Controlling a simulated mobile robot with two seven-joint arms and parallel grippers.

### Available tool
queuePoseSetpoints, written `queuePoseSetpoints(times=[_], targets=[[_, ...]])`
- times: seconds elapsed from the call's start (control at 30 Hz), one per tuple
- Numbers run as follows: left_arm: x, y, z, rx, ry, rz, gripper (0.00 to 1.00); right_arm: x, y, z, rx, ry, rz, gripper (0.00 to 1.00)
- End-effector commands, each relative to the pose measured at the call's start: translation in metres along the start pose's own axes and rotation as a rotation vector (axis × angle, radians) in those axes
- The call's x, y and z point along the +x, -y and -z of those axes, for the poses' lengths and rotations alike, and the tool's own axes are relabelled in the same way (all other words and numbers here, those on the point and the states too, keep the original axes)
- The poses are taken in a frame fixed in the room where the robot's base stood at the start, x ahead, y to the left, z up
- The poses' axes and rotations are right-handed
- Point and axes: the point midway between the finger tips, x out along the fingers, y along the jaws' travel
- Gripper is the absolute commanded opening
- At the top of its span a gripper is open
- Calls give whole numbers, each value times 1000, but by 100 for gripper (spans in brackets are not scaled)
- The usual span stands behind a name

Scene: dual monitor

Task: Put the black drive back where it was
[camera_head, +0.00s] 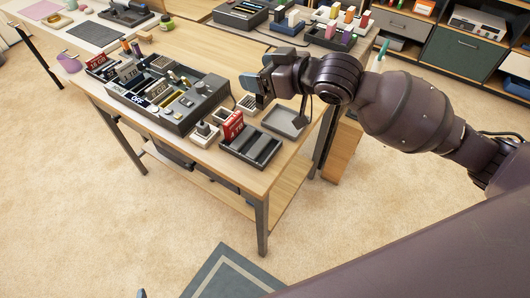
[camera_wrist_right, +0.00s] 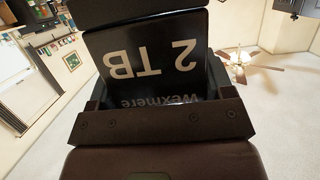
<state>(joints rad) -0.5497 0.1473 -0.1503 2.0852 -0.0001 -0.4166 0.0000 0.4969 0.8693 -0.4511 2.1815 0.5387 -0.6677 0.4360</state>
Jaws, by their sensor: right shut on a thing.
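My right gripper (camera_head: 262,88) is shut on the black drive and holds it above the table, near its right end. In the right wrist view the black drive (camera_wrist_right: 155,45) fills the middle, with "2 TB" and "Wexmere" in pale letters upside down. In the head view the gripper largely hides the drive. Below it on the table, a black slotted rack (camera_head: 262,158) holds a red drive (camera_head: 232,124) upright at its left end; its other slots look empty.
A dark console (camera_head: 190,115) with an "OFF" display stands left of the rack. Another rack with drives (camera_head: 97,64) is at the table's far left. A shallow grey tray (camera_head: 287,122) lies right of the slotted rack. The table's back middle (camera_head: 190,50) is clear.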

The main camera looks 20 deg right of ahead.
Motion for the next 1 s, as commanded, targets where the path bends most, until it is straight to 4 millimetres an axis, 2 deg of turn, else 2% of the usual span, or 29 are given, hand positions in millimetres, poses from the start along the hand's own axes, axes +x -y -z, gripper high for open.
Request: queuePoseSetpoints(times=[0.17,0.5,0.63,0.8,1.0], targets=[[2,-1,-7,0,9,-2,100,8,-1,-19,3,7,12,47],[9,-3,-30,7,46,-8,100,29,0,-91,6,9,12,47],[13,-2,-33,13,50,-10,100,37,0,-116,6,9,11,47],[18,-2,-29,18,39,-11,100,42,0,-133,2,5,11,47],[20,-1,-31,18,42,-11,100,45,0,-140,0,2,11,47]])
